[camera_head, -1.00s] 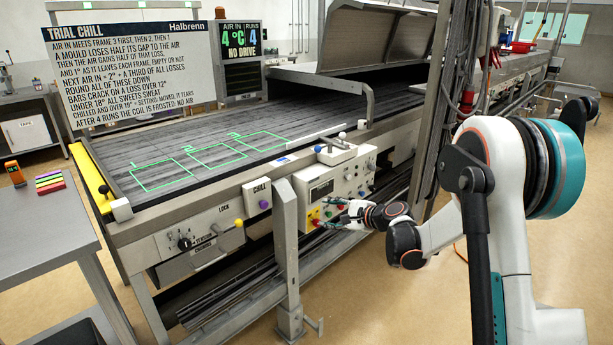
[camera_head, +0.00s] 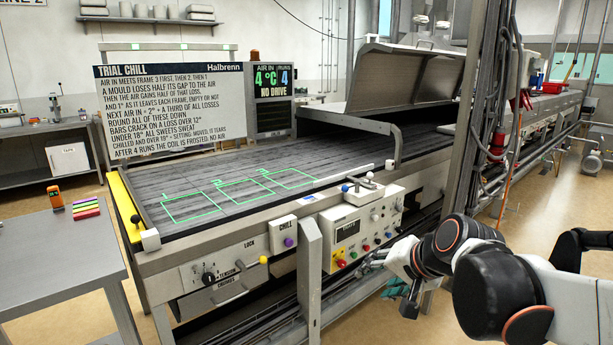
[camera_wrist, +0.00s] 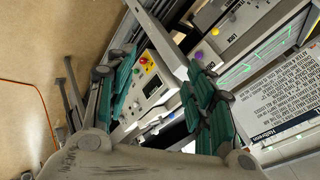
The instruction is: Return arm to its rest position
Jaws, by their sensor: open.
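My gripper (camera_head: 378,276) is at the lower right of the control panel (camera_head: 362,226) in the head view, in front of the machine's side. In the wrist view my gripper (camera_wrist: 155,78) has its two teal fingers spread wide, with nothing between them but the machine behind. It looks empty. The control panel (camera_wrist: 150,85) appears turned sideways there, with its display and coloured buttons. My arm is folded across the lower right of the head view, and its links hide part of the machine's lower side.
A grey post (camera_head: 308,275) stands left of the panel. A grey side table (camera_head: 62,235) with an orange device (camera_head: 55,198) and coloured bars (camera_head: 86,208) is at the left. The belt (camera_head: 240,180) carries green outlined frames. Open floor (camera_head: 420,325) shows below my gripper.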

